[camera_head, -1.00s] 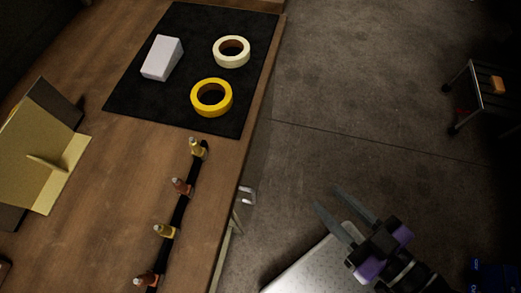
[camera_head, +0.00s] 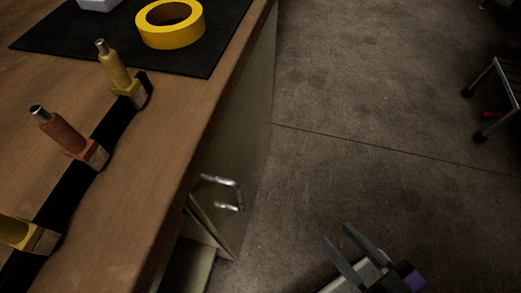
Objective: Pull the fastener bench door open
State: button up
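The fastener bench (camera_head: 160,175) has a brown wooden top that fills the left of the view. Below its right edge, the bench door (camera_head: 250,150) shows as a pale grey panel seen steeply from above. It stands away from the bench front at its near end, with a gap beside it. A bright metal U-shaped handle (camera_head: 228,191) is on the door near that end. My gripper (camera_head: 337,246) is at the bottom right, its two grey fingers apart with nothing between them. It is to the right of the handle and nearer the camera, not touching it.
A metal cart (camera_head: 495,98) stands at the far right. Open concrete floor (camera_head: 370,100) lies between.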

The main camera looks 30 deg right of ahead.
aim_at(223, 194)
jog(key=k+j+z, duration=0.1)
jog(key=j, duration=0.3)
jog(key=k+j+z, duration=0.1)
jog(key=j, duration=0.25)
jog(key=k+j+z, duration=0.1)
jog(key=k+j, duration=0.15)
jog(key=j, duration=0.15)
